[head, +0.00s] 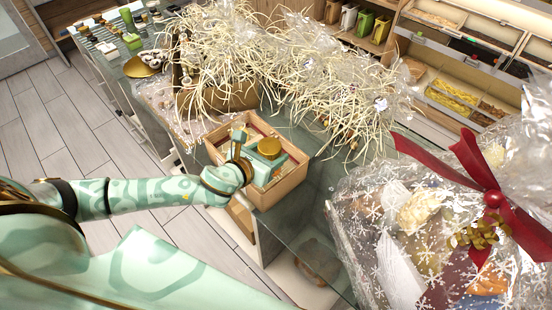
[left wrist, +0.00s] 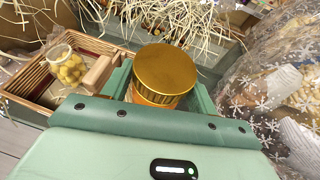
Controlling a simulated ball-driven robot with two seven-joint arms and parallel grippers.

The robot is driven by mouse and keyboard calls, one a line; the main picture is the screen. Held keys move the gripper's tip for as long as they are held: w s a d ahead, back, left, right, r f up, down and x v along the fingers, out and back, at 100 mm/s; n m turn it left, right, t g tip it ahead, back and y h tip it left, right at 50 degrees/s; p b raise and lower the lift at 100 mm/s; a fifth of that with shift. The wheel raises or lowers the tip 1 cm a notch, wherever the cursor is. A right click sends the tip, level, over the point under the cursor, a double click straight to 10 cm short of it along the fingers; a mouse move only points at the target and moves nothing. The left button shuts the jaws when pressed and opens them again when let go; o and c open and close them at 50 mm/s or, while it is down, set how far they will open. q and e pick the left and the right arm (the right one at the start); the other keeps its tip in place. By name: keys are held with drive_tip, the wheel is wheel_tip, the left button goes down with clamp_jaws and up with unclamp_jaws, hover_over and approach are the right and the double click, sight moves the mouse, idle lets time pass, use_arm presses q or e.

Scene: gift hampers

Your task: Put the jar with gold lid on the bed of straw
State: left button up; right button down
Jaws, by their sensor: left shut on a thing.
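The jar with gold lid (head: 269,147) is held upright between the green fingers of my left gripper (head: 262,157), over the open wooden crate. In the left wrist view the round gold lid (left wrist: 165,68) fills the space between the fingers, with some amber jar side below it. The jar's bottom is hidden. The bed of straw (head: 225,55), pale and loose, spreads behind the crate, and strands of it show at the top of the left wrist view (left wrist: 165,18). My right gripper is not in view.
The wooden crate (head: 281,192) stands on a glass counter and holds another small jar of yellow contents (left wrist: 68,66). A clear-wrapped hamper with a red bow (head: 400,235) stands at right. Small goods (head: 130,40) line the counter at back left.

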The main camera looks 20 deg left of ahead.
use_arm(q)
drive_tip(key=w, duration=0.1)
drive_tip(key=w+f, duration=0.1)
drive_tip(key=w, duration=0.1)
drive_tip(key=shift+a+f, duration=0.15)
drive_tip(key=shift+f, duration=0.05)
drive_tip(key=w+f+b, duration=0.1)
drive_tip(key=f, duration=0.2)
drive_tip(key=w+f+b, duration=0.2)
drive_tip(key=f, duration=0.1)
drive_tip(key=w+f+b, duration=0.1)
drive_tip(key=f+b, duration=0.1)
drive_tip(key=f, duration=0.1)
drive_tip(key=shift+w+a, duration=0.25)
drive_tip(key=shift+w, duration=0.05)
drive_tip(key=shift+r, duration=0.15)
drive_tip(key=o, duration=1.2)
